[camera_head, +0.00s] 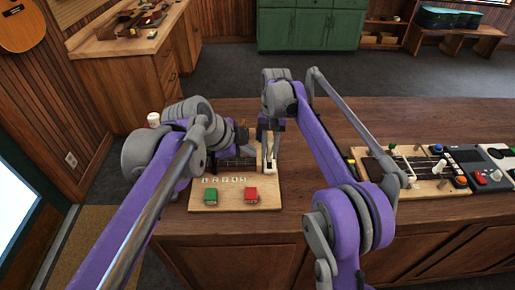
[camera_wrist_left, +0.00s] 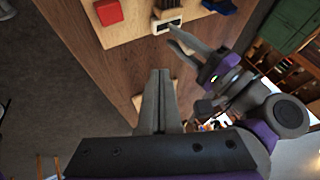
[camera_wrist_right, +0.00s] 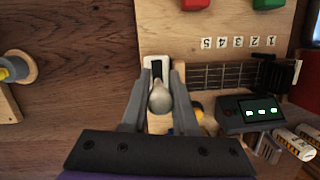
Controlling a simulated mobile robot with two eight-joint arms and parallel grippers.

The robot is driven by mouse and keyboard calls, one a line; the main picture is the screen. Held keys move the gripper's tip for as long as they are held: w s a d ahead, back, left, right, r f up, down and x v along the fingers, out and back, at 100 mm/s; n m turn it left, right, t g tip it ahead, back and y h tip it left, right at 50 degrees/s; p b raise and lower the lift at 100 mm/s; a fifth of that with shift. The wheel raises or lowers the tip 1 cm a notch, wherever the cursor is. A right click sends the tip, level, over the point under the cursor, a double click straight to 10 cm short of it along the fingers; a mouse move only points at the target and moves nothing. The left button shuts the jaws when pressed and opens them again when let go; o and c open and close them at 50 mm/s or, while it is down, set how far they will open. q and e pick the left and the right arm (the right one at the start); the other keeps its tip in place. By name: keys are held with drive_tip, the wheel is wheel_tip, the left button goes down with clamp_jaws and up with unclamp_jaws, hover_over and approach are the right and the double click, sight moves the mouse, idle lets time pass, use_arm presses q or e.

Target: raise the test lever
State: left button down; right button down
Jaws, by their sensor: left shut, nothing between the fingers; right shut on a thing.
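The test lever shows in the right wrist view as a rounded grey knob (camera_wrist_right: 160,98) above a white slotted housing (camera_wrist_right: 156,66). My right gripper (camera_wrist_right: 160,90) is shut on the knob, with one finger on each side. In the head view, the lever's white housing (camera_head: 270,158) stands at the board's right side, below my right gripper (camera_head: 271,120). My left gripper (camera_wrist_left: 160,75) is shut and empty, apart from the lever, in the left wrist view. That view also shows my right gripper's fingers at the white housing (camera_wrist_left: 168,25). My left gripper's fingertips are hard to make out in the head view.
The wooden board (camera_head: 230,203) carries a green button (camera_head: 210,196), a red button (camera_head: 251,194), number tiles and a fretboard strip (camera_wrist_right: 222,75). More boards and devices (camera_head: 430,165) lie right; the counter behind is clear.

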use_arm(q)
drive_tip(key=w+d+f, duration=0.4)
drive_tip(key=w+f, duration=0.3)
drive_tip(key=shift+w+d, duration=0.35)
